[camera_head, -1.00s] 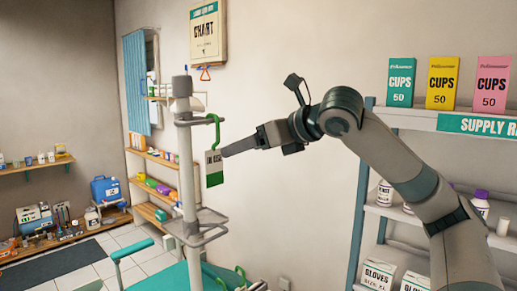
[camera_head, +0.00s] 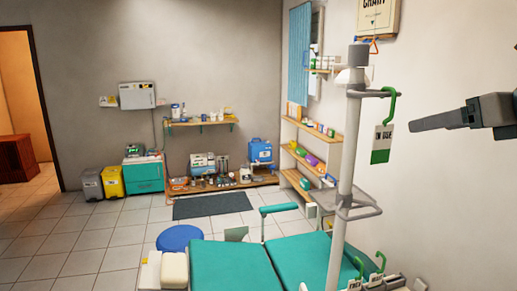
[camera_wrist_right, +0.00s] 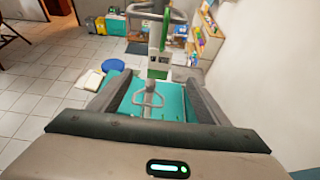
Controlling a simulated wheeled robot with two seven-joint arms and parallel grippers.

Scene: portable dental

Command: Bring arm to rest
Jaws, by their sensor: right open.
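My right gripper (camera_head: 412,127) comes in from the right edge of the head view. Its fingers point left towards the "IN USE" tag (camera_head: 382,145), with a small gap between them in the picture. The white and green tag hangs by a green hook (camera_head: 390,105) from the grey pole (camera_head: 346,150). In the right wrist view the two dark fingers (camera_wrist_right: 152,95) are spread apart with nothing between them; the pole and tag (camera_wrist_right: 158,63) show beyond. Most of my right arm is outside the head view. My left gripper is not in view.
A teal dental chair (camera_head: 228,268) stands below the pole, with a blue stool (camera_head: 180,238) beside it. More hook tags (camera_head: 377,270) hang low at the right. Wall shelves (camera_head: 312,150) stand behind. The tiled floor at the left is open.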

